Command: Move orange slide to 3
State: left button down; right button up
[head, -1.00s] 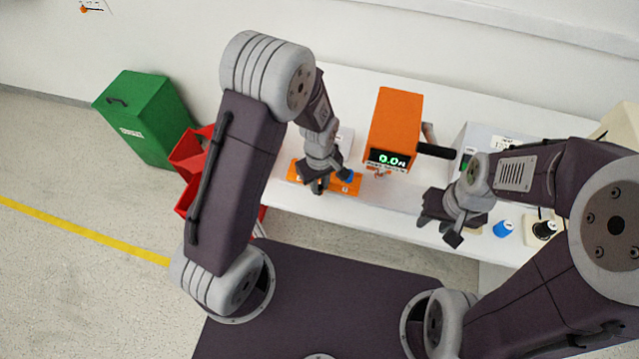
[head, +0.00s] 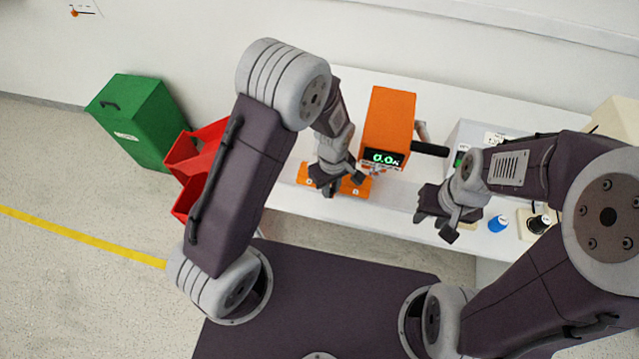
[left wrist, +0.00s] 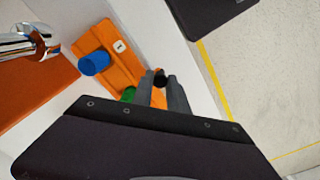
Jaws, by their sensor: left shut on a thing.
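The orange slide (head: 364,185) is a flat orange plate on the white table, below and left of the orange box in the head view. In the left wrist view the orange plate (left wrist: 118,68) carries a blue knob (left wrist: 95,63), a small white label reading 1 (left wrist: 119,46), a green knob (left wrist: 128,95) and a black knob (left wrist: 160,77). My left gripper (head: 338,188) is over the plate; in the left wrist view its fingers (left wrist: 162,90) are shut around the black knob. My right gripper (head: 437,222) hangs near the table's front edge, away from the plate; its jaw gap is unclear.
An orange box (head: 388,118) with a green 0.0 display stands just behind the plate, with a black handle at its right. A grey device (head: 470,137) and a blue knob (head: 498,224) are at the right. Red bins (head: 186,160) and a green box (head: 135,120) stand left.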

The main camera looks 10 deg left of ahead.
pick_arm(q)
jog(key=shift+d, duration=0.15)
jog(key=c, duration=1.3)
grip_release()
